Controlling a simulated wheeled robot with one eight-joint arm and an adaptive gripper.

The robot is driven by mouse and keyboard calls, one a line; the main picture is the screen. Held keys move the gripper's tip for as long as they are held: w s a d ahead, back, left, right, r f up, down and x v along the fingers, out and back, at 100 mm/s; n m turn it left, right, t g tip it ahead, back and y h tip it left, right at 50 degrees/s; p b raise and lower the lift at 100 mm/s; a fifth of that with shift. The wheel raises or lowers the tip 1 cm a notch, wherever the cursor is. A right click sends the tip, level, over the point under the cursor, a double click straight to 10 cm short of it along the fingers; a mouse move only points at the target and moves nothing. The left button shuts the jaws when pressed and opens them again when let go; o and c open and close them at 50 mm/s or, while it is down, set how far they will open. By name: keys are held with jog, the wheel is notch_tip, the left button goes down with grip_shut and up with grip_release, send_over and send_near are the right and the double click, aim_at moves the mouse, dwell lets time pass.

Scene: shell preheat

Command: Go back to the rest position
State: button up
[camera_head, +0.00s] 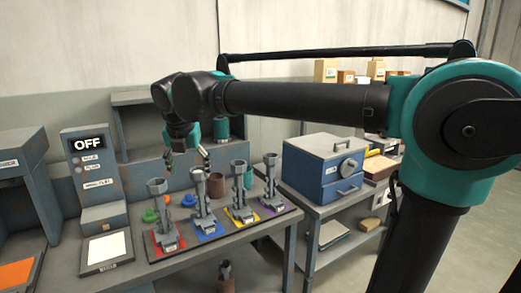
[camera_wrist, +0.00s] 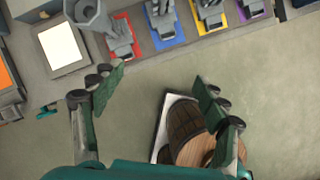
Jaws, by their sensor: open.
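My gripper (camera_head: 187,160) is open and empty. Several fixtures stand upright on red, blue, yellow and purple pads on the workbench (camera_head: 215,255). Parts of them show along the top of the wrist view. Whether the gripper touches anything behind the fixtures is hard to tell.
A control box reading OFF (camera_head: 88,150) stands left, with a white plate (camera_head: 106,249) in front. A blue drawer unit (camera_head: 325,166) stands right on a side table. Green, orange and reddish-brown cups sit behind the fixtures. A wooden barrel (camera_wrist: 185,125) is below in the wrist view.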

jog(key=w+d+f+m, duration=0.2)
jog(key=d+f+m, duration=0.65)
jog(key=d, duration=0.25)
jog(key=w+d+f+m, duration=0.1)
jog(key=d+f+m, duration=0.75)
jog(key=d, duration=0.35)
jog(key=s+d+f+m, duration=1.1)
jog(key=d+f+m, duration=0.2)
jog(key=d+m, duration=0.3)
jog(key=shift+s+f+m+h, duration=0.3)
jog(key=shift+s+f+m, duration=0.1)
jog(key=shift+m, duration=0.7)
